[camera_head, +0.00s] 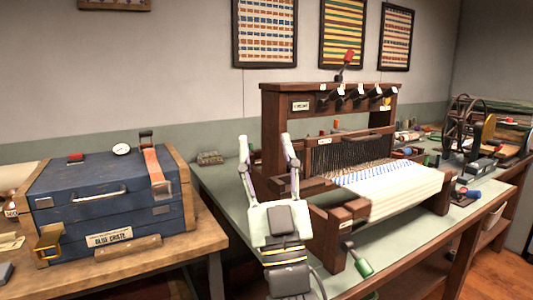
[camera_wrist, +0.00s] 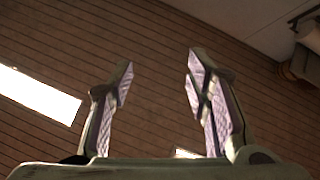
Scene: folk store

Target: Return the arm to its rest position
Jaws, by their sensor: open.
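My gripper (camera_head: 268,150) shows in the head view in front of the loom's left side, fingers pointing up. Its two fingers are spread apart with nothing between them. In the wrist view my gripper (camera_wrist: 160,85) is also open and empty, with a brown slatted surface and a bright white panel behind it. My arm below the wrist runs out of the bottom of the head view, so most of it is hidden.
A wooden loom (camera_head: 330,88) with cream cloth (camera_head: 405,188) stands on a green-topped table (camera_head: 222,190) just behind and right of my gripper. A blue crate (camera_head: 100,192) sits on a wooden table at left. A green-handled tool (camera_head: 360,262) is near the front edge.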

